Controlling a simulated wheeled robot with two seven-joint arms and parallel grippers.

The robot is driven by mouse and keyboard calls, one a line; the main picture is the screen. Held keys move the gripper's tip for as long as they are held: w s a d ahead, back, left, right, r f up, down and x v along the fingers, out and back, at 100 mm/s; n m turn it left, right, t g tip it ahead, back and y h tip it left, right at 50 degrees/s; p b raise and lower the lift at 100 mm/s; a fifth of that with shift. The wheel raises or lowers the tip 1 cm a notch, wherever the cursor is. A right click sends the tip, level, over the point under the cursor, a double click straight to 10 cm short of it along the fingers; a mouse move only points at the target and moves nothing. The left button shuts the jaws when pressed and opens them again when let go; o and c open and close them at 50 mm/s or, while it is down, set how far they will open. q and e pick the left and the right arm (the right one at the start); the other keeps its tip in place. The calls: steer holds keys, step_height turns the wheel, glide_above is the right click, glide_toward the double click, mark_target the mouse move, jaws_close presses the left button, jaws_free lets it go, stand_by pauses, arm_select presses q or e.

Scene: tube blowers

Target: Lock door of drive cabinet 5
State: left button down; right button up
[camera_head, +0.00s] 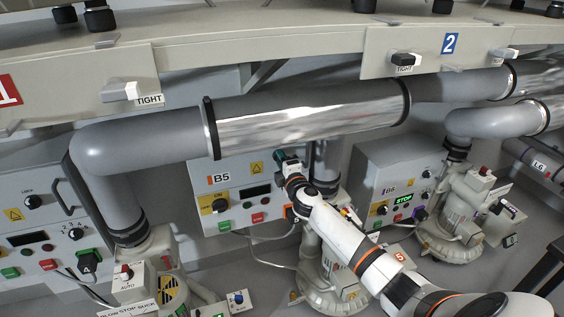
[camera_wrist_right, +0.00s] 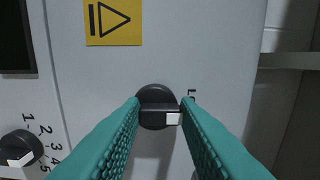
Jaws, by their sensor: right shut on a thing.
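Drive cabinet 5 (camera_head: 235,168), marked B5, is a light grey box under the large silver pipe. Its front looks closed. My right gripper (camera_head: 287,160) is at the upper right of that front. In the right wrist view its teal fingers (camera_wrist_right: 160,108) are shut on the black lock knob (camera_wrist_right: 152,92), one on each side. The knob's bar lies level, with its white mark (camera_wrist_right: 173,118) at the right end. A partly hidden label starting with "L" is beside the right finger. In the head view the gripper hides the knob. My left gripper is not in view.
The silver pipe (camera_head: 310,118) runs just above the cabinet. Cabinet B6 (camera_head: 375,170) stands to the right and another cabinet (camera_head: 30,215) to the left. A grey pump (camera_head: 330,285) stands below my right arm. A numbered dial (camera_wrist_right: 18,148) is left of the knob.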

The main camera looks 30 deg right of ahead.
steer(key=o, duration=1)
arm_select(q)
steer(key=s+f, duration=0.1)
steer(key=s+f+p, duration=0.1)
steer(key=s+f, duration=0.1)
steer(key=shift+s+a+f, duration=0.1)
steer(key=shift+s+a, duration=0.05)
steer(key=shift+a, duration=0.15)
arm_select(e)
steer(key=v, duration=1.2)
